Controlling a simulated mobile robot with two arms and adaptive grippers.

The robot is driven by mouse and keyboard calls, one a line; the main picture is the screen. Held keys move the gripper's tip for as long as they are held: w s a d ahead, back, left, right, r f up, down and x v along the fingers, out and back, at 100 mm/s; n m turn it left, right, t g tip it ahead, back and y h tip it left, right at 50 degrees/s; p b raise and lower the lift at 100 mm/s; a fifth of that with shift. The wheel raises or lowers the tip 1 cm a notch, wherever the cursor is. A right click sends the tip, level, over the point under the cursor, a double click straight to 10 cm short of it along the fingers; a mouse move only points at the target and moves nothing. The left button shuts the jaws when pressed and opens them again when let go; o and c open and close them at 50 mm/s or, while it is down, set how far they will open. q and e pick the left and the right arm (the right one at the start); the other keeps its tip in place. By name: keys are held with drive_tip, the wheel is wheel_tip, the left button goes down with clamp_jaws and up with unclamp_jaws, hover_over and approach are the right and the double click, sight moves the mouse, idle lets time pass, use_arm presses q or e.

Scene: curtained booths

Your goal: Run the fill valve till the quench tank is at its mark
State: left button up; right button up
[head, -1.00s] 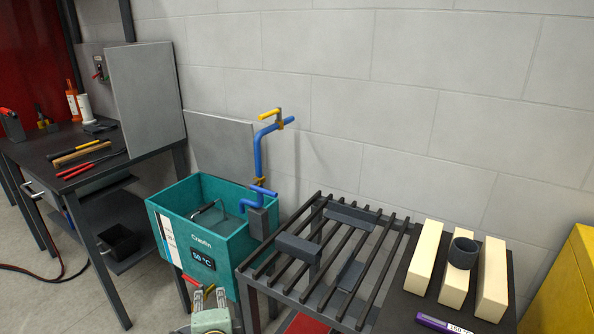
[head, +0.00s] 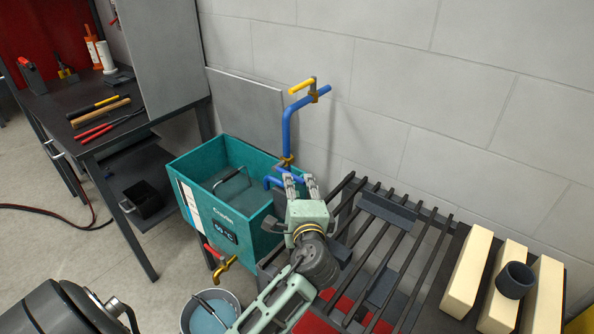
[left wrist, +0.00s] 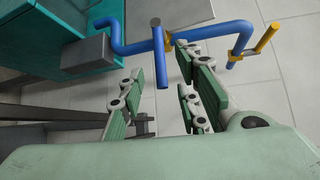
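The quench tank (head: 250,232) is a teal box with a white strip and a temperature display on its front. Its water level and mark are not clear to me. A blue fill pipe (head: 287,130) rises at its right rear corner, with a yellow lever (head: 302,86) on top and a blue crossbar lower down. My left gripper (head: 295,182) is by the lower pipe. In the left wrist view its fingers (left wrist: 160,66) are apart, with the blue crossbar (left wrist: 161,70) appearing between or just beyond the tips. Contact cannot be told. My right gripper is not in view.
A brass tap (head: 224,266) with a red handle sits low on the tank's front, above a bucket (head: 195,318) of bluish liquid. A dark slatted rack (head: 400,240) adjoins at the right, with pale blocks (head: 468,272) beyond. A tool bench (head: 60,150) stands left. The wall is close behind.

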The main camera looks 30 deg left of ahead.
sight(294, 178)
use_arm(q)
drive_tip(key=x, duration=0.6)
drive_tip(key=shift+s, duration=0.1)
drive_tip(key=shift+c, duration=0.4)
clamp_jaws()
